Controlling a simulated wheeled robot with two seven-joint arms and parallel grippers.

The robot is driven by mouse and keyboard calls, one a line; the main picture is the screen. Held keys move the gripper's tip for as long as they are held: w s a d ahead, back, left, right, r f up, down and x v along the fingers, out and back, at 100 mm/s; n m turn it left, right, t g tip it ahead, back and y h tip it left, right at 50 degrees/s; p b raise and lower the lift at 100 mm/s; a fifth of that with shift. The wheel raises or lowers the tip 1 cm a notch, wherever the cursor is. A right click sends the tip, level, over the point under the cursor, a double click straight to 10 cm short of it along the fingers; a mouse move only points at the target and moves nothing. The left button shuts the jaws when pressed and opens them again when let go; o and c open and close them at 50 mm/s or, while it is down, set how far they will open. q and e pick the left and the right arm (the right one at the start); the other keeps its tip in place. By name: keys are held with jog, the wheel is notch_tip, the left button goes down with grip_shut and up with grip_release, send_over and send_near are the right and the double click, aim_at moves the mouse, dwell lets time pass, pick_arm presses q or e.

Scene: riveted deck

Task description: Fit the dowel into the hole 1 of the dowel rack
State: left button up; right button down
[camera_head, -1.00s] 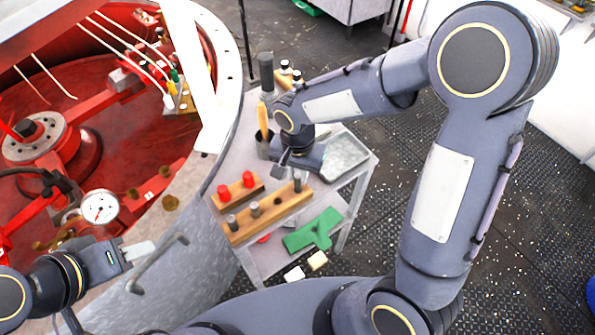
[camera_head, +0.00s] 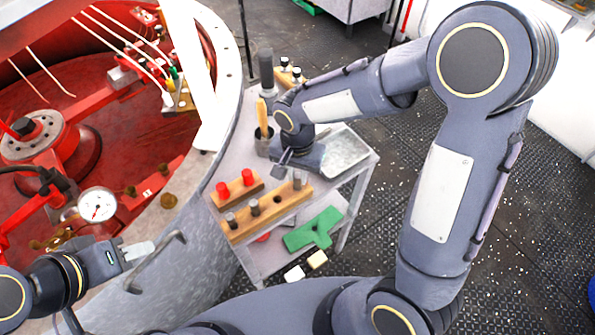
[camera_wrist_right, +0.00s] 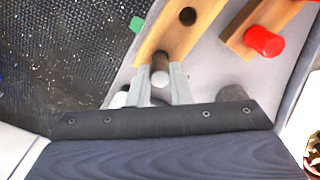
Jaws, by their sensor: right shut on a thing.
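The dowel rack (camera_head: 240,230) is a long wooden block on the grey cart. Two grey dowels stand in its left part, and an empty dark hole (camera_head: 277,200) shows to their right. My right gripper (camera_wrist_right: 160,83) is shut on a grey dowel (camera_wrist_right: 160,68) at the rack's end. In the head view this dowel (camera_head: 297,180) looks upright at the right end of the rack. I cannot tell how deep its lower end sits. The empty hole also shows in the wrist view (camera_wrist_right: 187,15). My left gripper (camera_head: 140,250) is away from the rack, beside the tank; its finger gap is unclear.
A smaller wooden block with red pegs (camera_head: 248,177) lies behind the rack. A cup with a yellow-handled tool (camera_head: 262,118), a grey tray (camera_head: 345,152) and a dark cylinder (camera_head: 266,68) are on the cart. A green part (camera_head: 312,232) sits on the lower shelf.

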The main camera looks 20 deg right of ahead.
jog(key=shift+f, duration=0.15)
jog(key=c, duration=1.2)
grip_release()
jog(key=shift+c, duration=0.2)
notch_tip(320, 180, up, 8)
jog(key=shift+f, duration=0.1)
jog(key=s+d+r+n+t+y, duration=0.2)
jog(key=s+d, duration=0.2)
jog(key=s, duration=0.4)
jog(key=s+d+r+n+t+y, duration=0.1)
jog(key=s+d+r+n+t, duration=0.1)
jog(key=s+d, duration=0.3)
jog(key=s+n+t, duration=0.1)
jog(key=s, duration=0.2)
jog(key=shift+d+r+t+y, duration=0.15)
jog(key=shift+r+t+y, duration=0.15)
jog(key=shift+y, duration=0.1)
